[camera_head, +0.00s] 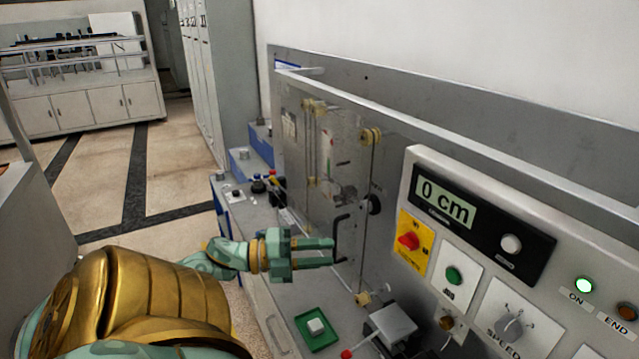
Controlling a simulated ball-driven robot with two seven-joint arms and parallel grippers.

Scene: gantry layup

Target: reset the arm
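My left gripper (333,252) reaches in from the lower left, its green fingers pointing right. Its fingertips are next to a black bent handle (341,238) on the front panel of the machine. My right gripper is not in view.
A control panel on the right has a display (446,203) reading "0 cm", a red knob on a yellow plate (409,241) and a lit ON lamp (584,285). Open floor is at left.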

